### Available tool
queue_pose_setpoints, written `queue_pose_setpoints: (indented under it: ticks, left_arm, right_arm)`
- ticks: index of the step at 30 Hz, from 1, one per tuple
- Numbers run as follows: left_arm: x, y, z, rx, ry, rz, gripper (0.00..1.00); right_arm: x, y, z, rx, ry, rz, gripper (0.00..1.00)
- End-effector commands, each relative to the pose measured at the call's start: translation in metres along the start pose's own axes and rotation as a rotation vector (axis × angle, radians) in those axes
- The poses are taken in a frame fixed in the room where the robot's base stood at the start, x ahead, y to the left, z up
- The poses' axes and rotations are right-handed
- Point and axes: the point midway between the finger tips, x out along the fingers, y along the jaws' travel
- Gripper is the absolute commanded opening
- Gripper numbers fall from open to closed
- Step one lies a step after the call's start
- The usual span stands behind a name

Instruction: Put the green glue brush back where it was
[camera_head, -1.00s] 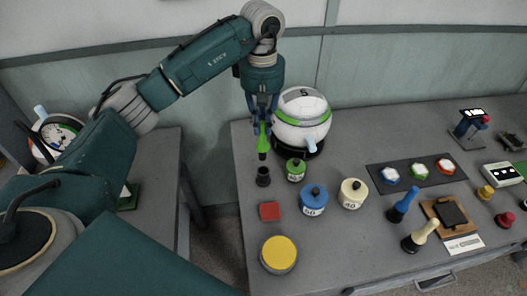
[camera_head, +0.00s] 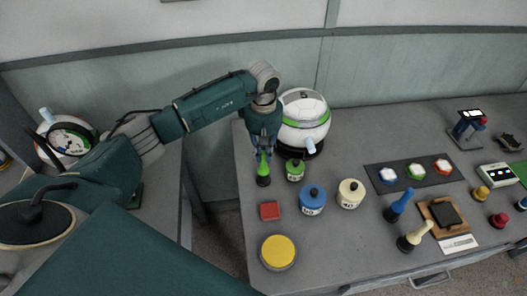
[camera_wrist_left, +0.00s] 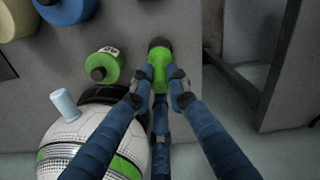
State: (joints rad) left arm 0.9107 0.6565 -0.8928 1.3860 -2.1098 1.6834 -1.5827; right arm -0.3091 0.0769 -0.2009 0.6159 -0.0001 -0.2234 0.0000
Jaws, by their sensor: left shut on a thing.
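The green glue brush (camera_head: 262,163) stands upright near the table's left edge, its lower end at the small black holder (camera_head: 263,181). My left gripper (camera_head: 264,146) is shut on its upper part from above. In the left wrist view the green brush (camera_wrist_left: 160,62) lies between the fingers of my left gripper (camera_wrist_left: 160,88), with the black holder (camera_wrist_left: 159,43) at its far end. Whether the brush rests fully on the holder's bottom is hidden. My right gripper is not in view.
A green weight-like pot (camera_head: 295,170) stands close to the right of the holder. A white ball-shaped machine (camera_head: 304,124) is just behind. A red block (camera_head: 270,210), a blue pot (camera_head: 312,199) and a cream pot (camera_head: 350,193) stand nearer the front.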

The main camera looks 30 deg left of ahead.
Motion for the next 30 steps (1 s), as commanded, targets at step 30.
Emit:
queue_pose_setpoints:
  ticks: [30]
  left_arm:
    - [-0.087, 0.002, -0.001, 0.000, 0.003, 0.006, 0.34]
  right_arm:
    - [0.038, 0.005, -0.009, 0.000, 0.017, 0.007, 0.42]
